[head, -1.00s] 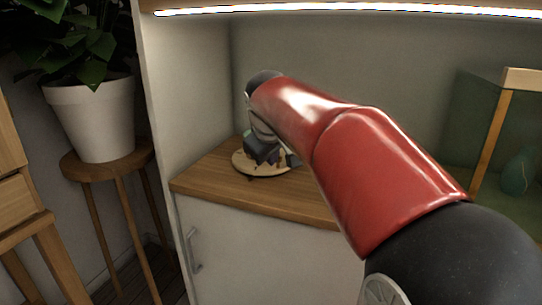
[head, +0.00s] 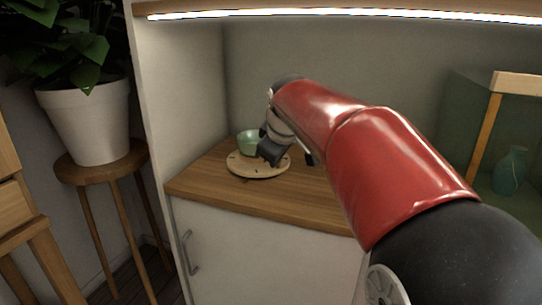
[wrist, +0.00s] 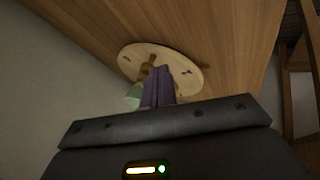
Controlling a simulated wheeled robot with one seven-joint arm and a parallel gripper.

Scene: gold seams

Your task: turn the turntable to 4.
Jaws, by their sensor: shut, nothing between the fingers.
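The turntable (head: 241,169) is a round pale wooden disc on the wooden counter. It also shows in the wrist view (wrist: 190,64), with small dark marks and a short brown peg (wrist: 151,59) on it. A pale green cup or bowl (head: 248,141) is at its back left; in the wrist view the cup (wrist: 133,95) is partly hidden by my fingers. My gripper (head: 268,156) is shut and empty, its fingertips over the disc beside the cup. In the wrist view my gripper (wrist: 156,72) points at the disc near the peg. I cannot tell whether it touches. The marks are too small to read.
The counter (head: 215,190) is bare around the disc. A white side panel (head: 175,90) stands at the left. A potted plant on a stool (head: 102,165) stands beyond it. A glass case (head: 485,150) with a teal vase (head: 510,170) is at the right.

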